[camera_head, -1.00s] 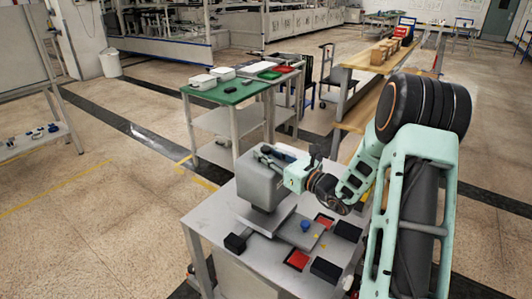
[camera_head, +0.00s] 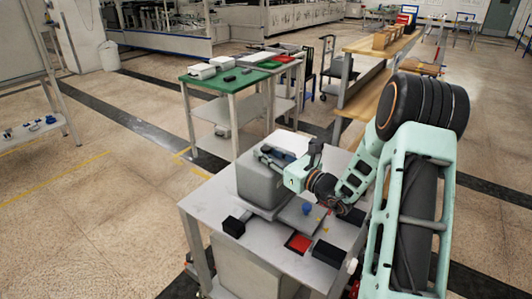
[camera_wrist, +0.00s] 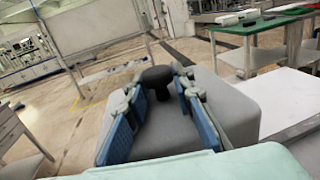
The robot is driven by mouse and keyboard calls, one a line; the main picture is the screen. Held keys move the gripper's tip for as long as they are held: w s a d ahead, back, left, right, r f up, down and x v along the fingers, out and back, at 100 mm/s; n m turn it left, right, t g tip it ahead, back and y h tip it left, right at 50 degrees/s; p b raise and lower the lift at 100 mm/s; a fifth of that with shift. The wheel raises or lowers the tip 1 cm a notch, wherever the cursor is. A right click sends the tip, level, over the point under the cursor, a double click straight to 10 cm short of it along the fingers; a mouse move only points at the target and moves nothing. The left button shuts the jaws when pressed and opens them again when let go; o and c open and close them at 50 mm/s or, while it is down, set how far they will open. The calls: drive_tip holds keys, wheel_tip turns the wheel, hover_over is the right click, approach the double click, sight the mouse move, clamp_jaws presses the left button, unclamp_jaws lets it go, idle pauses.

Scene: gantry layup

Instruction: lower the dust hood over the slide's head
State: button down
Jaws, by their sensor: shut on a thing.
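The dust hood (camera_head: 258,187) is a grey rounded box in the head view, low over the slide (camera_head: 268,212) on the near table. It looks upright. The slide's head is hidden by it; only part of the plate shows around its lower edge. I cannot tell whether the hood's rim touches the plate. My gripper (camera_head: 268,156) is at the hood's top. In the wrist view my gripper (camera_wrist: 160,75) has its blue-padded fingers on either side of the dark knob (camera_wrist: 156,77) on the hood's top (camera_wrist: 235,108), shut on it.
The grey table (camera_head: 210,203) also bears a black block (camera_head: 234,227), a red pad (camera_head: 299,243), another black block (camera_head: 327,253) and a small plate with a blue knob (camera_head: 307,208). A green-topped bench (camera_head: 227,82) stands behind. Open floor lies to the left.

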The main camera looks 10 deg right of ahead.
drive_tip(key=c, duration=1.6)
unclamp_jaws()
drive_tip(key=shift+s+d, duration=0.1)
